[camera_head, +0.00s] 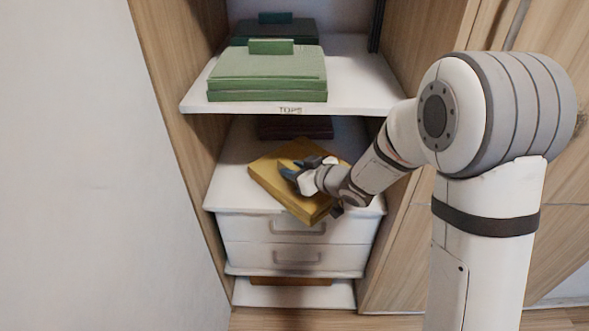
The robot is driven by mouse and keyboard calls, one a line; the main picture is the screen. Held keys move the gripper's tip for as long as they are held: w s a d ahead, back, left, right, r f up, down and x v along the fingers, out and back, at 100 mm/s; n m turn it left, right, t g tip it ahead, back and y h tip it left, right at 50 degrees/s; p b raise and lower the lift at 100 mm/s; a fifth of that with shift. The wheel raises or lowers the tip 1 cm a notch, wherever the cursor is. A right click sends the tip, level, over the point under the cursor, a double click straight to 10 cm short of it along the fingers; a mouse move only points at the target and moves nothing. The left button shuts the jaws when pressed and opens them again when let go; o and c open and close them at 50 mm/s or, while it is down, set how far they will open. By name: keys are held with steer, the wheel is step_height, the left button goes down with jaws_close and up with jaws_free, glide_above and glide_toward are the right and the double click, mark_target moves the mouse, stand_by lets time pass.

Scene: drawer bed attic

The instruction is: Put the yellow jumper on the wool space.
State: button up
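The yellow jumper (283,190) is a flat folded block, turned at an angle, at the middle shelf above the drawers. Its near corner sticks out past the shelf's front edge. My gripper (303,172) reaches in from the right and is closed over the jumper's right side, with dark and bluish finger parts on its top. A dark part also shows at the jumper's lower right edge. I cannot tell whether the jumper touches the shelf. No label reading wool is visible; the middle shelf (228,185) has its front edge partly covered.
A green folded stack (267,75) lies on the upper shelf (350,75), labelled TOPS, with a darker green stack (275,30) behind. A dark maroon item (295,127) sits at the back of the middle shelf. Two white drawers (296,243) are below. An orange-brown item (290,281) lies lowest. Wooden side panels enclose everything.

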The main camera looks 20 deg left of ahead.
steer(key=shift+o, duration=1.3)
steer(key=shift+r, duration=0.15)
steer(key=shift+d+r, duration=0.2)
step_height(320, 180, up, 4)
steer(key=p, duration=0.4)
glide_above(327, 201)
steer(key=shift+r, duration=0.15)
